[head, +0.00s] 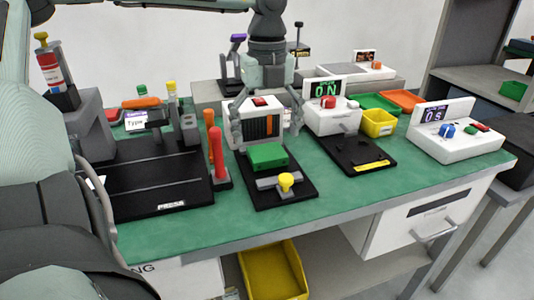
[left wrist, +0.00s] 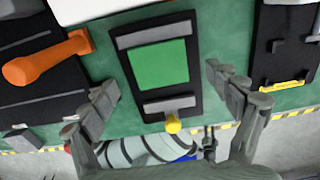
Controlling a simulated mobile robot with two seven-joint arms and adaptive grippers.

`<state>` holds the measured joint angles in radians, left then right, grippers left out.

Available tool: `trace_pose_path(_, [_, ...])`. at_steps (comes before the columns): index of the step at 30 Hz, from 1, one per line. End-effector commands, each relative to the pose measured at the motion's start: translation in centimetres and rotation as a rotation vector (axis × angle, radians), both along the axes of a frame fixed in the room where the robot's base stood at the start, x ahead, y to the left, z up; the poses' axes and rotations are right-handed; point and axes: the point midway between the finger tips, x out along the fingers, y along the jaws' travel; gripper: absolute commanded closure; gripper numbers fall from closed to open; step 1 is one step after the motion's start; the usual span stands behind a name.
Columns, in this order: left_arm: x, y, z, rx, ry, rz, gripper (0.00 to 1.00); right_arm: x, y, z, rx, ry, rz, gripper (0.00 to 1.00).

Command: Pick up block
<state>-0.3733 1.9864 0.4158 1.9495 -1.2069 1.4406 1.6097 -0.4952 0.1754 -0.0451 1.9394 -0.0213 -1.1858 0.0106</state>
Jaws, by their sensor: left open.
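The green block (head: 267,156) sits on a black fixture plate (head: 296,190) with a grey bar and a yellow knob (head: 286,181) at its front. In the left wrist view the block (left wrist: 160,66) lies between two grey bars, with the yellow knob (left wrist: 172,124) below it. My left gripper (head: 266,128) is open and empty, pointing down above and slightly behind the block. In the left wrist view its fingers (left wrist: 164,98) are spread wide on either side of the fixture, apart from the block. My right gripper is not in view.
A white box with a dark grille (head: 267,126) stands behind the block. Another black plate (head: 352,152) and a yellow bin (head: 378,122) are to the right. The front strip of green bench (head: 330,212) is clear.

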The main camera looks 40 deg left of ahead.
Motion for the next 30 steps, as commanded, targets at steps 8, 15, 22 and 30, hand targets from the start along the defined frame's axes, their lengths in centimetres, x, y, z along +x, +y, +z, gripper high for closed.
trace_pose_path(8, [-0.1,0.0,-3.3,0.000,0.001,0.001,0.11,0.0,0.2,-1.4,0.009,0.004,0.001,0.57])
trace_pose_path(15, [-0.1,0.0,-3.5,0.000,0.000,0.001,0.12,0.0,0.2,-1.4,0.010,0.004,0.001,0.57])
trace_pose_path(22, [-0.1,0.0,-3.4,0.000,0.000,0.001,0.41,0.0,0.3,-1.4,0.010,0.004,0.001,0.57])
trace_pose_path(30, [-0.1,0.0,-3.4,0.001,0.000,0.001,0.66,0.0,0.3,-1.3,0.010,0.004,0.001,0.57])
